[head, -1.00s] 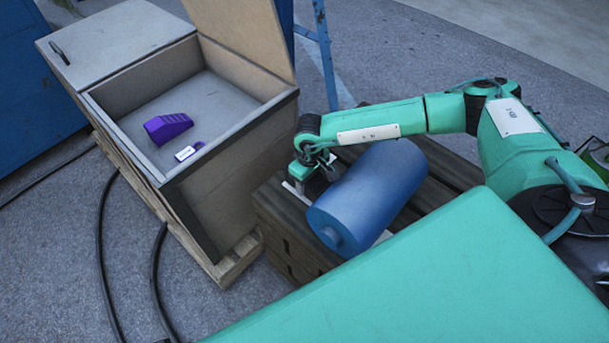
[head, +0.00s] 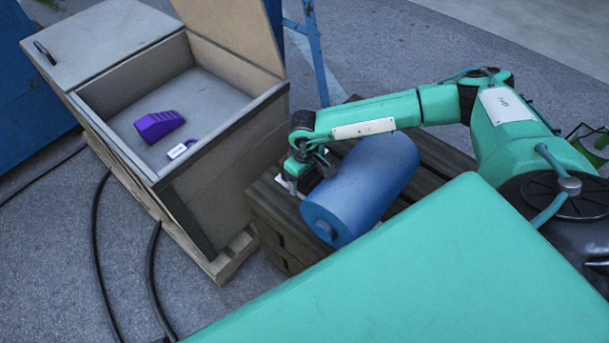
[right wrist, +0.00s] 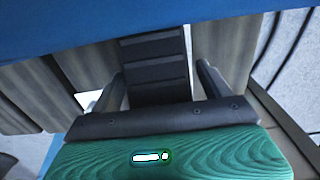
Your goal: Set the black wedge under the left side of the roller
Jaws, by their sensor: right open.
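The blue roller (head: 360,185) lies on its side on a dark wooden slatted base. My right gripper (head: 292,183) points down close to the roller's left side. In the right wrist view the black wedge (right wrist: 153,62), with a ridged top, lies between the two spread fingers of my right gripper (right wrist: 160,80). Gaps show between wedge and fingers. Its far end meets the edge of the roller (right wrist: 60,35) in that view; I cannot tell whether they touch. In the head view the wedge is mostly hidden by the gripper. My left gripper is not in view.
An open wooden box (head: 215,150) on a pallet stands to the left, holding a purple wedge (head: 158,125) and a small white-tagged item (head: 180,149). Black cables (head: 97,230) lie on the ground. The wooden base (head: 270,205) has little free room left of the gripper.

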